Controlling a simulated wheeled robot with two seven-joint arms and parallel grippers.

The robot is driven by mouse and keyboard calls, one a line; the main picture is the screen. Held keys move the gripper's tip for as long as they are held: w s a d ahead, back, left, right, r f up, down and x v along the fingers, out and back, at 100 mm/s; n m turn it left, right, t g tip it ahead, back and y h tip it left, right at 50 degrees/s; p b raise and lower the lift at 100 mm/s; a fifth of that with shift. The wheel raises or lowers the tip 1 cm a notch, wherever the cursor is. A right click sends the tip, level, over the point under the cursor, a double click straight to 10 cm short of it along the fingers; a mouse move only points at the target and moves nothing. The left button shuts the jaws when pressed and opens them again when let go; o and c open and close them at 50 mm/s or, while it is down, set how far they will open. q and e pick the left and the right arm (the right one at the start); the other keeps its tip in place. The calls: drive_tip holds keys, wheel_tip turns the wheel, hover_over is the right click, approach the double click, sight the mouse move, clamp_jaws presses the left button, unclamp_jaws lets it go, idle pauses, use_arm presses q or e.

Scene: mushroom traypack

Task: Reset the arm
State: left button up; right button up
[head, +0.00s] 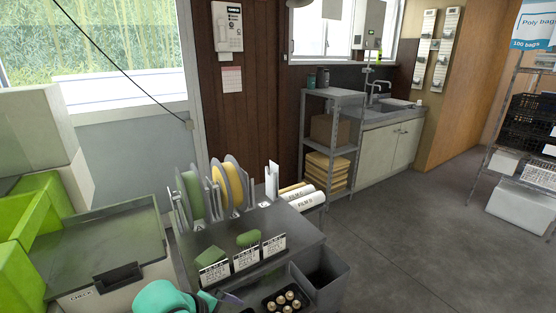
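A dark tray (271,307) holding several brown mushrooms (288,299) is at the bottom edge, partly cut off. A rounded teal object (163,297) with dark parts beside it is also cut off by the bottom edge, and I cannot tell what it is.
A dark work table (285,225) carries green (191,196) and yellow (222,188) tape rolls, white film rolls (306,201) and label cards (246,258). A grey bin (323,276) stands at its right. A box marked CHECK (105,250) is left. Open floor (420,240) lies right.

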use_arm(q)
drive_tip(key=s+a+f+n+y, duration=0.1)
drive_tip(key=s+a+f+n, duration=0.1)
drive_tip(key=s+a+n, duration=0.35)
drive_tip(key=s+a+f+n+g+y, duration=0.1)
drive_tip(key=s+a+f+n, duration=0.15)
drive_tip(key=n, duration=0.65)
drive_tip(key=s+a+f+n+y, duration=0.1)
drive_tip(key=s+a+f+n, duration=0.15)
drive_tip(key=s+n, duration=0.35)
wheel_tip(320, 180, down, 22)
drive_tip(key=n+g, duration=0.1)
drive_tip(key=s+a+f, duration=0.2)
drive_tip(key=s+f, duration=0.5)
drive_tip(key=s, duration=0.2)
drive_tip(key=s+a+f+g, duration=0.1)
drive_tip(key=s+f, duration=0.7)
drive_tip(key=s, duration=0.1)
drive_tip(key=shift+a+f+g+y, duration=0.2)
drive_tip(key=shift+a+g+y, duration=0.1)
drive_tip(key=shift+a+y, duration=0.1)
